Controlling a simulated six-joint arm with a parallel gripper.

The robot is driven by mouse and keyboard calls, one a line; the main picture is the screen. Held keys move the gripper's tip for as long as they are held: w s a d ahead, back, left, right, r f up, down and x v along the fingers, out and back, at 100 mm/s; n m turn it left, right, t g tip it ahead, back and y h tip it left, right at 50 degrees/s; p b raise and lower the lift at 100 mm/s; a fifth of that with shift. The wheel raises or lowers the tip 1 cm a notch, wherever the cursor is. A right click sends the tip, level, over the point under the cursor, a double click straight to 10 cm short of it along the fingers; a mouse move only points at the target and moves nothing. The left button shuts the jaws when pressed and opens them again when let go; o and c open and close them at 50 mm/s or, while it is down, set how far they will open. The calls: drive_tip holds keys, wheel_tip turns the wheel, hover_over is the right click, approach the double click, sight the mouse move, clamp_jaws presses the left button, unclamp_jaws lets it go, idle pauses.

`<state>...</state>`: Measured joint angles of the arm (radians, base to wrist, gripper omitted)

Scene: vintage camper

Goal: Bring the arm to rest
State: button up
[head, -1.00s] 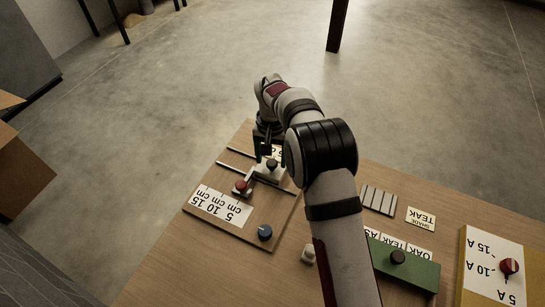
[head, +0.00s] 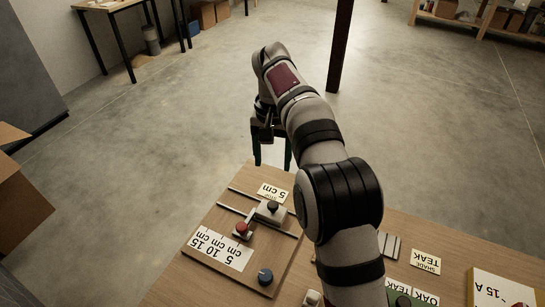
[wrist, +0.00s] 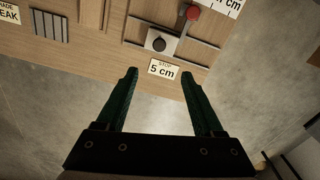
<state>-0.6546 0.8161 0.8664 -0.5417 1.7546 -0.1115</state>
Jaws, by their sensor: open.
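My gripper (head: 272,150) is raised past the far edge of the wooden table, apart from everything on it. In the wrist view my gripper (wrist: 160,90) shows two dark green fingers spread wide with nothing between them. Below it lies a board (head: 210,213) with two metal rails. A block with a black knob (head: 272,206) sits on the rails, and a red knob (head: 241,228) sits beside it on a small slider.
A blue knob (head: 265,277) and a scale card (head: 222,250) are on the board. The table also bears a "SHADE TEAK" card (head: 426,262), grey slats (head: 388,244) and a yellow-edged panel (head: 497,290). Open concrete floor (head: 200,120) lies beyond. A cardboard box (head: 22,210) stands left.

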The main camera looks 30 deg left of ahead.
drive_tip(key=shift+r, duration=0.1)
idle(0.3)
drive_tip(key=s+d+r+m+y, duration=0.1)
drive_tip(key=s+d+r+m, duration=0.3)
drive_tip(key=d, duration=0.6)
drive_tip(key=s+d+r, duration=0.3)
drive_tip(key=s+d, duration=0.4)
drive_tip(key=d, duration=0.4)
drive_tip(key=s+d+f+m, duration=0.2)
drive_tip(key=s+d+f, duration=0.1)
drive_tip(key=s, duration=0.5)
drive_tip(key=s+d+f+m, duration=0.2)
drive_tip(key=s+d+f, duration=0.2)
drive_tip(key=s, duration=0.5)
drive_tip(key=shift+s+d+y, duration=0.15)
drive_tip(key=shift+s+y, duration=0.1)
drive_tip(key=shift+y, duration=0.15)
